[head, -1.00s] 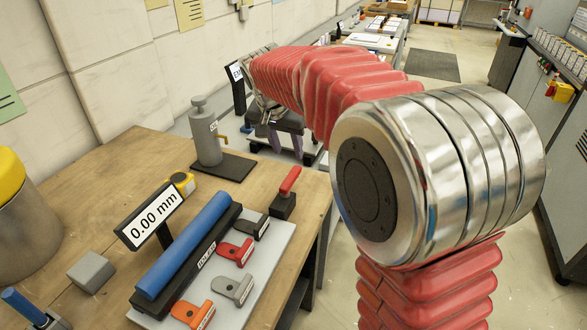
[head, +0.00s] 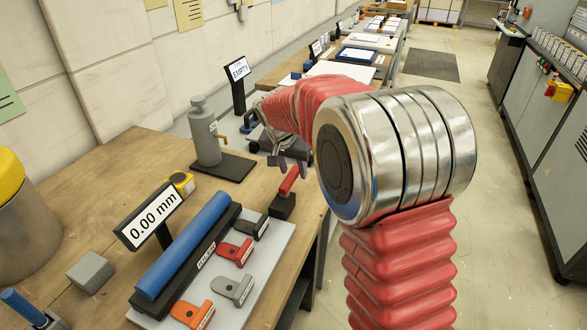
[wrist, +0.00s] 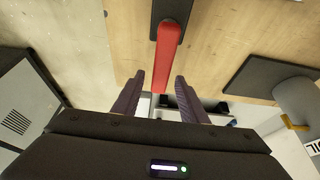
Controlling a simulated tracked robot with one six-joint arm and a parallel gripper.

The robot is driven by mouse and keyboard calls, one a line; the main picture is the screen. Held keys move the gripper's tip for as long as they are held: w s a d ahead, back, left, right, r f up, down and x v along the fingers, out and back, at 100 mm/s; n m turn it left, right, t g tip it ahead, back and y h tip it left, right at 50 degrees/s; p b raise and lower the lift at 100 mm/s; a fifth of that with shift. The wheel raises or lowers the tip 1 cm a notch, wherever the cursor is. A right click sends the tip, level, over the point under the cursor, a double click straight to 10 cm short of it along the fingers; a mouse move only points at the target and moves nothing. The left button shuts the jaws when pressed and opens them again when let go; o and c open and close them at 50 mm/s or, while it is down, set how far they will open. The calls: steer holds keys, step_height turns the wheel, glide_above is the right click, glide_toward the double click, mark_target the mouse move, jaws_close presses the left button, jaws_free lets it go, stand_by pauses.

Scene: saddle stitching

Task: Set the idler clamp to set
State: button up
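A red lever handle (head: 290,180) rises at a slant from a dark block (head: 282,206) near the right edge of the wooden bench. I take it for the idler clamp; no label on it is readable. In the wrist view the red handle (wrist: 168,45) points down from its dark base (wrist: 172,10), its end showing between my finger lines. My gripper (wrist: 160,78) is open, with a dark finger on either side of the handle's end, and no contact shows. In the head view my gripper (head: 290,160) is just beyond the handle, partly hidden by my arm.
A blue roller (head: 185,245) lies beside a "0.00 mm" display (head: 152,216). Several coloured clips, including a red one (head: 235,252), lie on a grey plate. A grey cylinder (head: 205,135) stands on a dark base behind. Open floor lies right of the bench.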

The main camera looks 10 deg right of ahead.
steer(key=shift+c, duration=0.6)
jaws_close()
